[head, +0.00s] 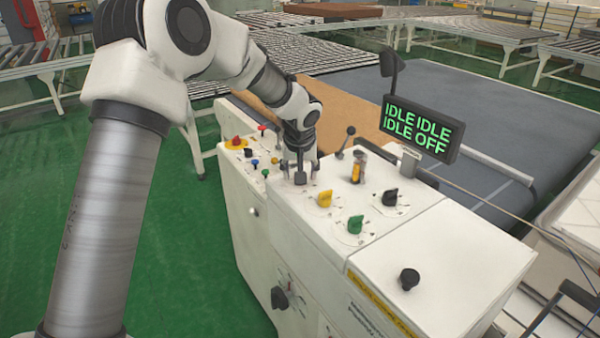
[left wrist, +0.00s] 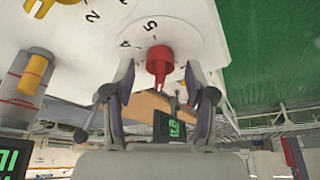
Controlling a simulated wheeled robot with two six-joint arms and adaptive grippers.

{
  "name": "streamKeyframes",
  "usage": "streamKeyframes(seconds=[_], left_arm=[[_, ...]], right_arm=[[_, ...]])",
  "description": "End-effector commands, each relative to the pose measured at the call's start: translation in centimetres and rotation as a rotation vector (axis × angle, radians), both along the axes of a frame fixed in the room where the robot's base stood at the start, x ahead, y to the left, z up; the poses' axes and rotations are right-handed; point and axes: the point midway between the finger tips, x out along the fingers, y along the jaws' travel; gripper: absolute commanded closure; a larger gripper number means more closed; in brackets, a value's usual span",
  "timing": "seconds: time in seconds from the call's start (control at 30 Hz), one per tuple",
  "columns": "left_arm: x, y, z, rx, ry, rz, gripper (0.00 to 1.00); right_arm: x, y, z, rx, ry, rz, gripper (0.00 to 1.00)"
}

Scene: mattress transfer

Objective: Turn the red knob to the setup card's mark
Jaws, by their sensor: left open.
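The red knob (left wrist: 159,62) stands on the white panel, with printed numbers 4 and 5 beside it. My left gripper (left wrist: 160,76) is open, with one finger on each side of the knob; whether either finger touches it I cannot tell. In the head view my left gripper (head: 299,178) points down at the console top (head: 430,230) and hides the red knob. The knob's exact setting is not clear. I cannot make out a readable setup card. My right gripper is not in view.
Yellow (head: 325,198), green (head: 355,224) and black (head: 390,197) knobs stand close to my left gripper. A display (head: 420,128) reads IDLE IDLE IDLE OFF. A red-and-yellow button (head: 237,142) and small coloured controls lie to the left. A lever (head: 346,140) rises behind.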

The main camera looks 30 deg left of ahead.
Motion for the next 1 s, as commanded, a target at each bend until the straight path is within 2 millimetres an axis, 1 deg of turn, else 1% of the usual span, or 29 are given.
streamKeyframes(seconds=[0.17, 0.3, 0.4, 0.5, 0.63, 1.0], left_arm=[[-1.1, -0.8, 3.5, 0.001, -0.005, -0.002, 0.44], [-2.2, -1.5, 7.0, 0.001, -0.005, -0.001, 0.44], [-2.9, -2.0, 8.8, 0.001, -0.002, -0.001, 0.44], [-3.4, -2.2, 10.0, 0.000, 0.000, -0.001, 0.44], [-3.6, -2.3, 10.4, -0.001, 0.003, -0.001, 0.44], [-3.5, -2.3, 10.4, 0.000, 0.002, -0.001, 0.44]], right_arm=[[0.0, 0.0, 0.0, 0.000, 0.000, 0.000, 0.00], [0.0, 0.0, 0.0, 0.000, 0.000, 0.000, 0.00], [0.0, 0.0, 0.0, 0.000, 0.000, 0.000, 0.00], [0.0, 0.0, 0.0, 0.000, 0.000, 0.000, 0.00], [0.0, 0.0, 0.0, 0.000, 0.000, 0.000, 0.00], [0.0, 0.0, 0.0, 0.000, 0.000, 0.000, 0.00]])
